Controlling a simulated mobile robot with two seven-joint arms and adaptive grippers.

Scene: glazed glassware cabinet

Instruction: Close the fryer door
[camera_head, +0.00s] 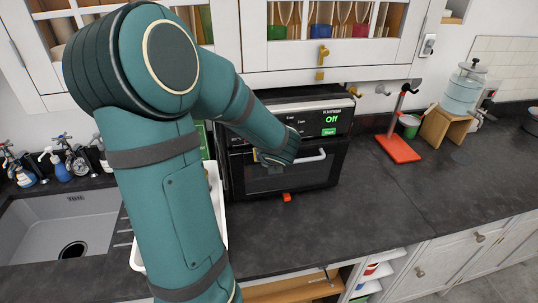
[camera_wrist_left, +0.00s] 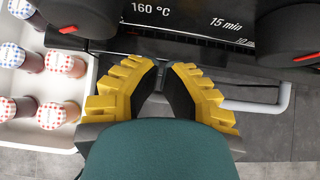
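The fryer (camera_head: 325,112) is a black box on the counter, with a lit panel reading "Off" and "Start". Its dark door (camera_head: 310,176) stands upright, or nearly so, below the panel; I cannot tell whether a gap remains. The pale bar handle (camera_head: 312,158) crosses the door front and also shows in the left wrist view (camera_wrist_left: 284,100). The handle passes behind the fingers, and contact is unclear. My right gripper is not in view.
A white tray (camera_head: 222,222) stands left of the fryer; lidded jars (camera_wrist_left: 30,58) sit in it. A sink (camera_head: 62,225) is farther left. A red-based stand (camera_head: 398,148) is to the right. Wall cabinets hang above. The counter front right is clear.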

